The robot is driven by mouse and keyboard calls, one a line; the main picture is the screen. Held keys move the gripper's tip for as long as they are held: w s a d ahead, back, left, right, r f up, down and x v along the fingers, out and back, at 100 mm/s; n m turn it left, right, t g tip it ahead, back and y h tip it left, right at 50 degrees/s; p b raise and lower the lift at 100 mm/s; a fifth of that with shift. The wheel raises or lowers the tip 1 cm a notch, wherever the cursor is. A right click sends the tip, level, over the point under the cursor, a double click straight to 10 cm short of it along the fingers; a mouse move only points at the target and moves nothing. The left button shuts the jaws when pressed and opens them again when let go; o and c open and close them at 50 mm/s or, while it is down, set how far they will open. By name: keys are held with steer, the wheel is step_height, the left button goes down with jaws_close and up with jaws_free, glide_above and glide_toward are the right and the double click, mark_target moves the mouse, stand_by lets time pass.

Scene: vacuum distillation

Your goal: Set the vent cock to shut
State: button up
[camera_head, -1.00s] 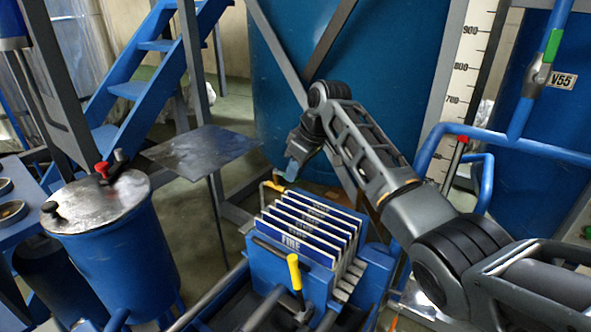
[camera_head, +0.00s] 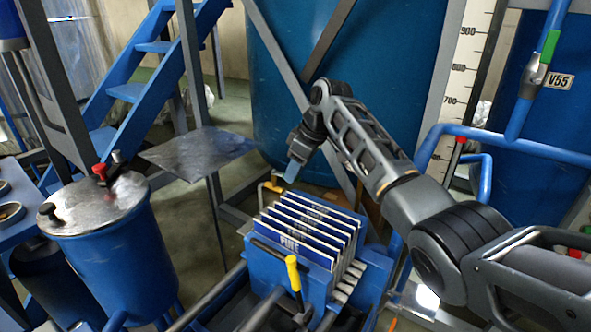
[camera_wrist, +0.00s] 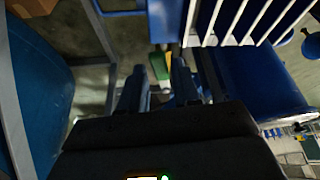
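My gripper (camera_head: 292,171) points down behind the rack of upright plates in the head view. Its two fingers (camera_wrist: 158,85) stand apart in the wrist view, with nothing held between them. A small yellow handle (camera_head: 274,187) on a pipe is just below and left of the fingertips, seemingly apart from them. In the wrist view a green piece (camera_wrist: 160,66) shows beyond the fingers, near the gap. No label marks the vent cock, so I cannot tell for sure which fitting it is. Another yellow lever (camera_head: 293,272) stands upright in front of the rack.
The plate rack (camera_head: 300,240) stands close by my gripper. A blue vessel (camera_head: 120,255) with a metal lid and red knob (camera_head: 100,171) is at left. A flat metal plate (camera_head: 200,152) on a post is left of my gripper. Blue pipes (camera_head: 520,115) run at right.

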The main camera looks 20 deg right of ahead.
steer(key=shift+o, duration=1)
steer(key=v, duration=0.7)
steer(key=shift+r, duration=0.35)
steer(key=shift+s+d, duration=0.1)
